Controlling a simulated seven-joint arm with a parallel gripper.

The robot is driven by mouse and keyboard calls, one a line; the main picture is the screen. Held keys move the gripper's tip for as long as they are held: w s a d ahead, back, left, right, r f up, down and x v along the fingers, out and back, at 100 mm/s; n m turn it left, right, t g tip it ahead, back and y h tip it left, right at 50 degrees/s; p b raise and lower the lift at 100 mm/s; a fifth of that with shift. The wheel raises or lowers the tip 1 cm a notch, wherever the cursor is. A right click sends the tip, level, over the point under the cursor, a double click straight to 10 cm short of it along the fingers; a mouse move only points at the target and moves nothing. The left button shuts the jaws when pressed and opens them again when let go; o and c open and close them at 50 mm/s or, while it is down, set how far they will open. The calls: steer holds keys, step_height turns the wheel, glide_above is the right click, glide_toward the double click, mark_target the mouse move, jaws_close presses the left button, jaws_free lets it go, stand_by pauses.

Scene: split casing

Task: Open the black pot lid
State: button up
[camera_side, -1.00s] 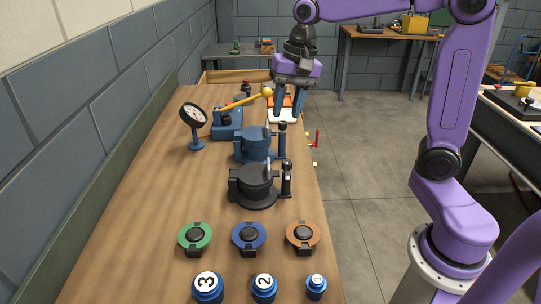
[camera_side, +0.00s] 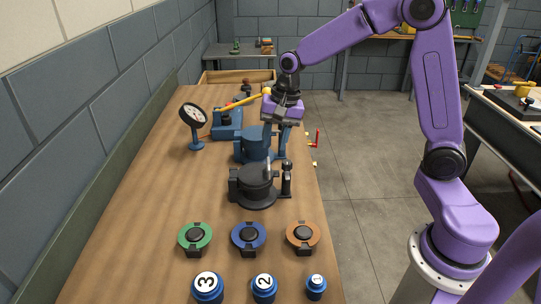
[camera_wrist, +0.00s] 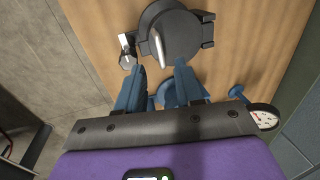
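The black pot (camera_side: 252,188) stands on the bench with its round lid (camera_side: 257,174) on top. A light upright handle rises from the lid, and a black post (camera_side: 287,180) with a knob stands at the pot's right. In the wrist view the black pot (camera_wrist: 172,35) is at the top, with the pale handle (camera_wrist: 159,48) across its lid. My gripper (camera_side: 275,150) is above and beyond the black pot, over the blue pot (camera_side: 252,143). In the wrist view my gripper (camera_wrist: 160,72) has its blue fingers apart, empty, short of the black pot.
A gauge (camera_side: 193,115) and a blue device with a yellow lever (camera_side: 240,103) stand farther back. Green (camera_side: 195,237), blue (camera_side: 248,236) and orange (camera_side: 302,235) round parts lie nearer, before several numbered blue knobs. The bench's left side is clear.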

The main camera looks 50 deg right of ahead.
mark_target(268, 163)
steer(key=shift+w+a+f, duration=0.15)
steer(key=shift+f, duration=0.75)
steer(key=shift+w+a+f, duration=0.1)
steer(key=shift+f, duration=0.75)
steer(key=shift+w+a+f, duration=0.15)
steer(key=shift+f, duration=0.75)
jaws_close()
